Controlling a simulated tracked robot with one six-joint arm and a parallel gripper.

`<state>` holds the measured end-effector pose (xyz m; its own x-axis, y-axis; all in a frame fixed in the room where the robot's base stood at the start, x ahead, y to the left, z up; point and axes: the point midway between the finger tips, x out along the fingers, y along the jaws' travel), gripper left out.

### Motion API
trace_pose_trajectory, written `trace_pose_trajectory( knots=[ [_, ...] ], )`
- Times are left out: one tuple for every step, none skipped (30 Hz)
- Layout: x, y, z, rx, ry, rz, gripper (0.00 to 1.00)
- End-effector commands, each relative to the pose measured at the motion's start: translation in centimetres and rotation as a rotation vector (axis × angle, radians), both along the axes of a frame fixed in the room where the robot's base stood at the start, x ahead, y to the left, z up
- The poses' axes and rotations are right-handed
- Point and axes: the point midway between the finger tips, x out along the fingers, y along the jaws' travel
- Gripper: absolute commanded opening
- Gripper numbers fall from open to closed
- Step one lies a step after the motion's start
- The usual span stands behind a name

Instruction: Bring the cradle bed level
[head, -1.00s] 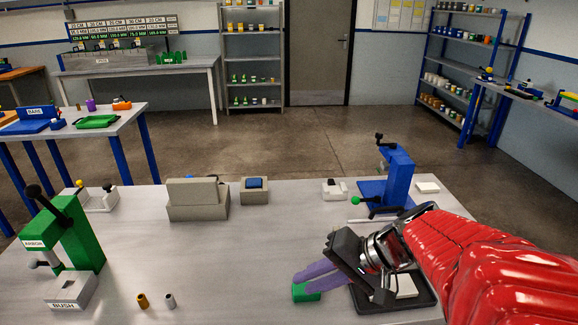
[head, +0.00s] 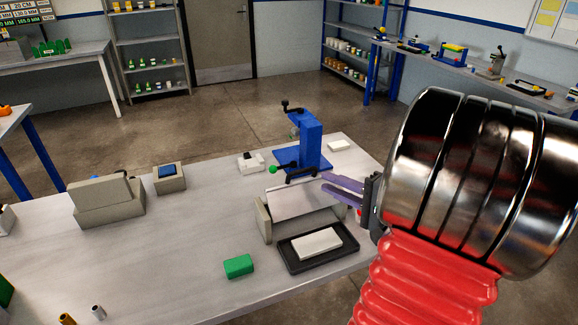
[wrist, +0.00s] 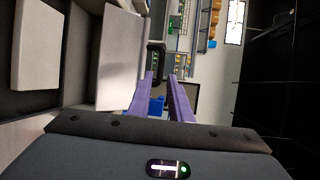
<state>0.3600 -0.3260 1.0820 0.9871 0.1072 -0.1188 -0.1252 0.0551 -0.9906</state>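The cradle (head: 263,219) stands on the near right of the table, with beige end pieces and a pale flat bed (head: 303,199) between them. The bed looks tilted, its near edge lower than its far edge. A dark bar (head: 301,175) shows at its far upper edge. The bed also shows in the wrist view (wrist: 120,60), left of the fingers. My gripper (head: 324,183) has two purple fingers at the bed's right end, pointing left. They are apart with nothing clearly between them in the wrist view (wrist: 161,78). Whether a finger touches the bed is unclear.
A black tray (head: 288,262) with a white block (head: 317,243) lies before the cradle. A blue press (head: 311,140) stands behind, beside a small white device (head: 250,163).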

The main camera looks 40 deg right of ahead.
Motion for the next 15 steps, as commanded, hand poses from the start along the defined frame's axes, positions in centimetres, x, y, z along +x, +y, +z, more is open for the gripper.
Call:
trace_pose_trajectory(
  knots=[
    [-0.03,-0.06,0.02,0.000,-0.001,-0.002,0.18],
    [-0.01,-0.04,0.02,0.000,-0.001,-0.001,0.18],
    [-0.01,-0.01,0.02,-0.001,-0.001,0.000,0.18],
    [0.00,0.00,0.02,-0.001,0.000,0.000,0.18],
    [0.01,0.01,0.02,-0.001,0.000,0.000,0.18],
    [0.02,0.02,0.02,0.000,0.000,0.001,0.18],
    [0.03,0.03,0.01,0.000,0.000,0.001,0.18],
    [0.04,0.04,0.01,0.000,0.001,0.001,0.18],
    [0.08,0.07,0.00,0.000,0.001,0.002,0.18],
    [0.14,0.08,0.00,-0.001,0.001,0.002,0.18],
    [0.22,0.09,-0.01,-0.001,0.001,0.002,0.18],
    [0.36,0.12,-0.04,-0.001,0.001,0.003,0.18],
    [0.49,0.14,-0.05,-0.001,0.002,0.003,0.18],
    [0.65,0.16,-0.08,-0.001,0.002,0.003,0.18],
    [0.91,0.20,-0.11,-0.001,0.002,0.004,0.18]
  ],
)
